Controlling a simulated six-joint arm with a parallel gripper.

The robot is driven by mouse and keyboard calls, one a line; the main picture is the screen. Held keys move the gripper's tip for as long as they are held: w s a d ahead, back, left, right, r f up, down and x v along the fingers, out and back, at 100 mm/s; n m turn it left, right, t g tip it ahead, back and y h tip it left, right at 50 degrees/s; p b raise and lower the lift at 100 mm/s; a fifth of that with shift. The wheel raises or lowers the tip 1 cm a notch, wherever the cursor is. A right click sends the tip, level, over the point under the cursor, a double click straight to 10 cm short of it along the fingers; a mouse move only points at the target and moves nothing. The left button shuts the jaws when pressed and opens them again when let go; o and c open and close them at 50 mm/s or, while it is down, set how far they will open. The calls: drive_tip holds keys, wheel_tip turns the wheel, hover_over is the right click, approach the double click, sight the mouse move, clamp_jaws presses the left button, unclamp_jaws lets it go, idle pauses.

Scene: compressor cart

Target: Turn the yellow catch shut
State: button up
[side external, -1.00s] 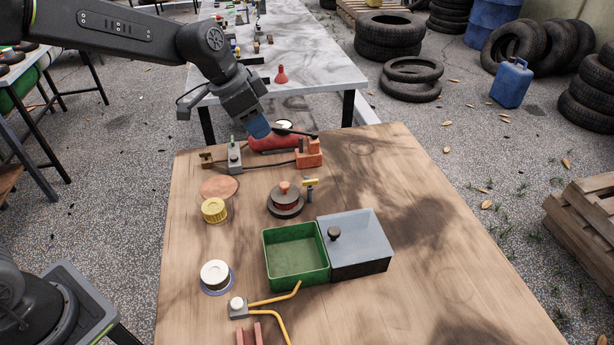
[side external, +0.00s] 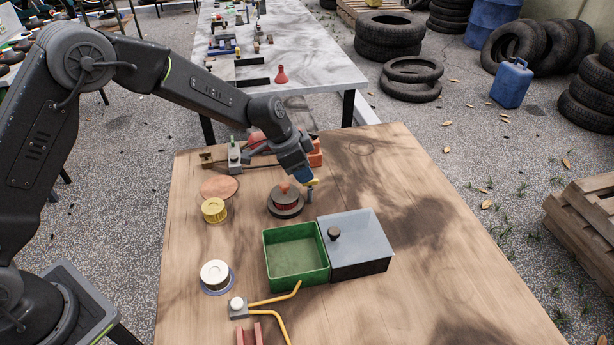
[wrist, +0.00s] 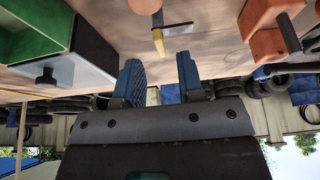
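The yellow catch (side external: 314,183) sits on a short grey post (side external: 309,195) beside a dark round housing (side external: 285,207) with a red middle and an orange knob. In the wrist view the yellow catch (wrist: 158,42) shows just beyond the fingertips, with a thin dark bar running to the right from it. My gripper (side external: 305,179) is over the catch in the side view and partly covers it. In the wrist view my gripper (wrist: 158,64) is open. Its two blue fingers stand apart, one on each side of the catch's line, with nothing visibly held.
A green bin (side external: 268,252) and a dark box with a grey lid (side external: 360,235) stand in front of the catch. An orange block (side external: 315,155) and red tank stand behind. A yellow cap (side external: 214,210) lies to the left. The table's right side is clear.

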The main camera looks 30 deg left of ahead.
drive_tip(key=shift+x, duration=1.6)
clamp_jaws()
